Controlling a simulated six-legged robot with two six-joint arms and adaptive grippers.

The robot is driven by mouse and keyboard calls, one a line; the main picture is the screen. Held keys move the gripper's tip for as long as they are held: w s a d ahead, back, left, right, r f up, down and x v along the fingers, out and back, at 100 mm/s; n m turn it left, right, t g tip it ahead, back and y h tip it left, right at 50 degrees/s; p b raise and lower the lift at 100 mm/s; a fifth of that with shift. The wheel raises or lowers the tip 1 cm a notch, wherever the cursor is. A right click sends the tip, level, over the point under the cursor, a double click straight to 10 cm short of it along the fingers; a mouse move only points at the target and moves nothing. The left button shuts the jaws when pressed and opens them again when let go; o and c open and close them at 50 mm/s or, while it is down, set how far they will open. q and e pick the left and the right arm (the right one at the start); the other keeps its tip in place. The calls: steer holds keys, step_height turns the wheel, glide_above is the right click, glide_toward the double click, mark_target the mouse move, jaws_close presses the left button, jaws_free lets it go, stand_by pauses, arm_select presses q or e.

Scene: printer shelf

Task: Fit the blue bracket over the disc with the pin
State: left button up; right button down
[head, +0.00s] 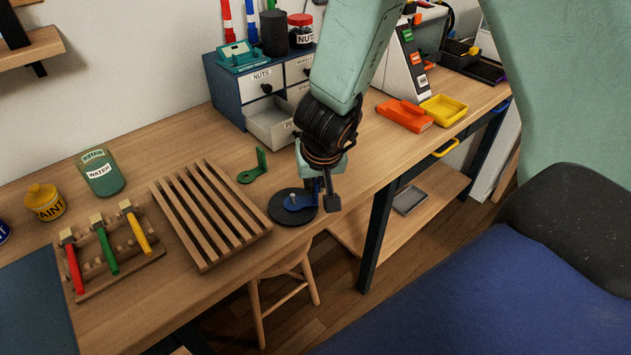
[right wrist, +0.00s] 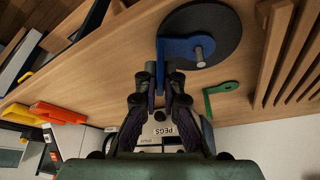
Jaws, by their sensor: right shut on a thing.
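The black disc (head: 279,214) lies on the table near its front edge; it also shows in the right wrist view (right wrist: 222,25). A metal pin (right wrist: 204,44) stands up from it. My right gripper (head: 322,196) is shut on the upright part of the blue bracket (right wrist: 178,47). The bracket's flat arm (head: 300,203) lies over the disc, and its end appears to be around the pin. Whether the arm rests flat on the disc or sits slightly above it, I cannot tell. My left gripper is not in view.
A green bracket (head: 247,177) stands just behind the disc. A slatted wooden rack (head: 205,215) is to the left. A drawer cabinet (head: 228,90) with one drawer (head: 268,125) pulled out stands behind. An orange box (head: 404,115) and a yellow tray (head: 443,107) lie to the right.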

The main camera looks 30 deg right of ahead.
stand_by(0.3)
steer(key=c, duration=1.4)
jaws_free()
steer(key=shift+r+p, duration=0.1)
steer(key=shift+p, duration=0.2)
steer(key=shift+r+p, duration=3.45)
steer(key=shift+p, duration=0.55)
steer(key=shift+f, duration=0.1)
